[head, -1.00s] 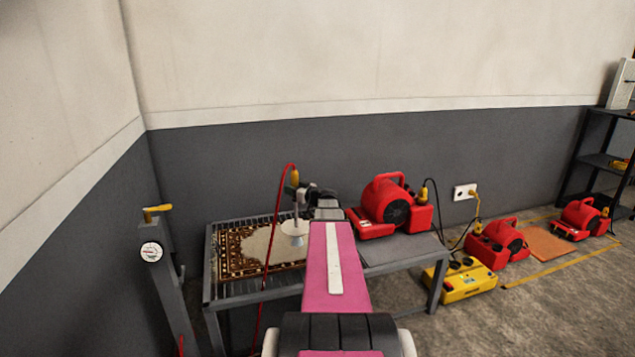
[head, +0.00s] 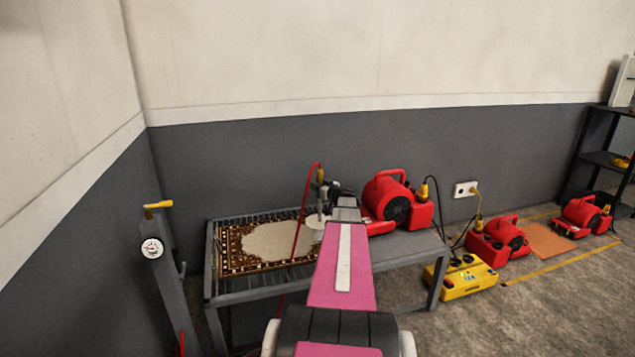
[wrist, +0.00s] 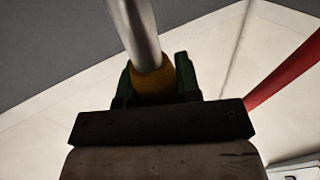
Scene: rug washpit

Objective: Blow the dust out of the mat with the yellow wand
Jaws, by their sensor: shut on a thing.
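The patterned brown mat (head: 232,264) lies flat on the slatted rack at the left of the bench. A pale, lobed patch (head: 270,243) covers its middle; I cannot tell whether this is dust or pattern. My gripper (head: 325,189) is shut on the yellow wand (head: 320,174), over the right end of the mat. In the wrist view the wand's yellow grip (wrist: 154,82) sits between the green finger pads, with its silver tube running out. In the head view the tube points down, with a pale round shape (head: 315,222) around its lower end.
A red hose (head: 301,215) hangs from the wand. A red blower (head: 388,205) stands on the bench (head: 425,245) just right of the gripper. A post with a gauge (head: 152,249) and yellow lever stands at the left. More blowers and a yellow box (head: 465,279) are on the floor at right.

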